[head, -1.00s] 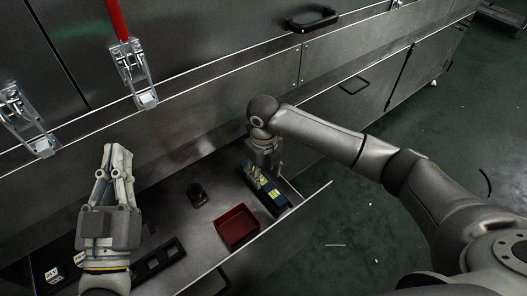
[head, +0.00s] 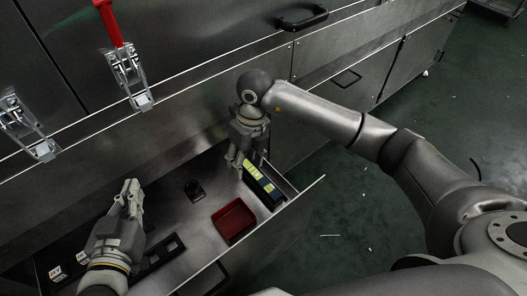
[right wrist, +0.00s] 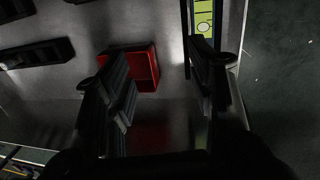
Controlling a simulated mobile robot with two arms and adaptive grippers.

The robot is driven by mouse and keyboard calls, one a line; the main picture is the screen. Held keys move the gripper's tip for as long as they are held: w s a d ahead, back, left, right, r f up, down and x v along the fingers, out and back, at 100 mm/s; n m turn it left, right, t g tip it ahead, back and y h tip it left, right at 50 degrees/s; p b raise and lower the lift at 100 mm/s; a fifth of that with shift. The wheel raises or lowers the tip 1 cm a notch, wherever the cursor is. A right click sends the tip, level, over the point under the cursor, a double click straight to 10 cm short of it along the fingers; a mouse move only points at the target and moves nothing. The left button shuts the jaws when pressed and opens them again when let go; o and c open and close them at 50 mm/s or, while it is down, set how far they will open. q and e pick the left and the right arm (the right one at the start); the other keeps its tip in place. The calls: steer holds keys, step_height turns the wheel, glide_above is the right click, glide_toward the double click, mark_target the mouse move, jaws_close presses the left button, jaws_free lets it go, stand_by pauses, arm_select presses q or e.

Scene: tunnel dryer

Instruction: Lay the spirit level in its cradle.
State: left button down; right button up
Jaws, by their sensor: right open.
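The spirit level, a yellow-green bar (head: 256,176), lies along a dark cradle (head: 273,199) at the right end of the open drawer. Its yellow-green face with a pale round spot shows at the top of the right wrist view (right wrist: 204,22), with dark edges beside it. I cannot tell whether it is fully seated. My right gripper (head: 238,164) is open and empty, just left of and above the level, apart from it; its spread fingers show in the right wrist view (right wrist: 160,85). My left gripper (head: 130,190) is over the drawer's left part; its finger gap is unclear.
A red tray (head: 234,238) lies in the drawer left of the level. The drawer's front wall (head: 300,203) edges the space. Red-handled clamps (head: 128,70) stand on the machine face.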

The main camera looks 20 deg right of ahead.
steer(key=s+a+r+g+y, duration=0.1)
steer(key=s+a+r+y, duration=0.35)
steer(key=a, duration=0.45)
steer(key=s+a+r+g+y, duration=0.1)
steer(key=s+a+r+y, duration=0.2)
steer(key=s+a+y, duration=0.45)
steer(key=w+a+r+m+t+y, duration=0.1)
steer(key=a+r+m+t+y, duration=0.2)
steer(key=r, duration=0.4)
steer(key=r+m+t+y, duration=0.1)
steer(key=r+m+y, duration=0.1)
steer(key=r+y, duration=0.4)
steer(key=w+d+r+m+t+h, duration=0.2)
steer(key=w+d+m+t+h, duration=0.25)
steer(key=d+m+t, duration=0.4)
steer(key=w+d+r+m+t+h, duration=0.1)
steer(key=w+d+m+t+h, duration=0.35)
steer(key=m+t, duration=0.75)
steer(key=s+d+f+m+g+h, duration=0.2)
steer(key=d+f+m+g+h, duration=0.1)
steer(key=d+f+m+h, duration=0.2)
steer(key=s+d+f+m+g+h, duration=0.3)
steer(key=f+m, duration=0.4)
steer(key=f, duration=0.3)
steer(key=shift+d+g+h, duration=0.55)
steer(key=shift+d+h, duration=0.55)
steer(key=shift+h, duration=0.1)
steer(key=shift+m, duration=0.25)
